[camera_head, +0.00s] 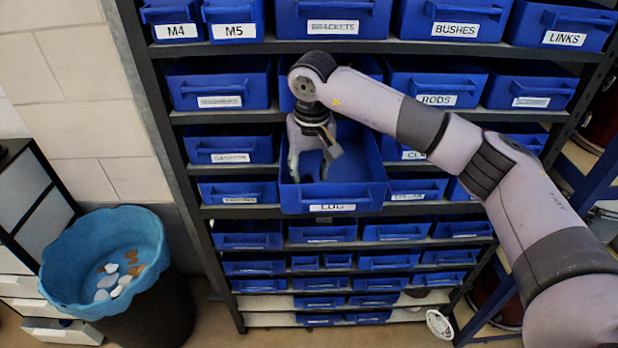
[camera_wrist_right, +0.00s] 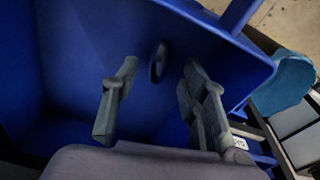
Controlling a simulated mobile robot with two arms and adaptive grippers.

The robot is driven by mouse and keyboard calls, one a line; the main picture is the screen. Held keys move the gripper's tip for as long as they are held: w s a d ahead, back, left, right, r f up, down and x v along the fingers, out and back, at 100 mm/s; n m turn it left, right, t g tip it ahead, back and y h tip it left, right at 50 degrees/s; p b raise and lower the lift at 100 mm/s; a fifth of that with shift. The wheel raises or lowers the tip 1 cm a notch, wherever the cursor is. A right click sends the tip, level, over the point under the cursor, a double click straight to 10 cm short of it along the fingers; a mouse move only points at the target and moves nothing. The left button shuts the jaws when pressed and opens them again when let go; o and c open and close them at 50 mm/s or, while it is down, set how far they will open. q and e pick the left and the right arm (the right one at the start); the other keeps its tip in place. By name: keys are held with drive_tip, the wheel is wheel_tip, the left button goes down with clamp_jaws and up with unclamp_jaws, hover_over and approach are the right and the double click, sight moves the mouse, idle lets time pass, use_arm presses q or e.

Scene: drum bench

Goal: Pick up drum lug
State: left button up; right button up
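The blue bin labelled LUG (camera_head: 331,196) is pulled out from the middle of the shelf. My right gripper (camera_head: 311,168) reaches down into this bin with its fingers spread. In the right wrist view, the drum lug (camera_wrist_right: 159,61) is a small dark oval piece against the blue inside of the bin. It appears between the tips of my open right gripper (camera_wrist_right: 161,66), with a visible gap on both sides. In the head view I cannot make out the lug inside the bin. My left gripper is not in view.
A dark metal shelf (camera_head: 165,105) holds rows of labelled blue bins, including BRACKETS (camera_head: 333,27) above and RODS (camera_head: 436,99) to the right. The LUG bin's walls enclose my right gripper closely. A blue-lined waste bin (camera_head: 65,255) stands at lower left.

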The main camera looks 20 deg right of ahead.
drive_tip(key=shift+w+f, duration=0.2)
drive_tip(key=shift+f, duration=1)
drive_tip(key=shift+c, duration=0.5)
clamp_jaws()
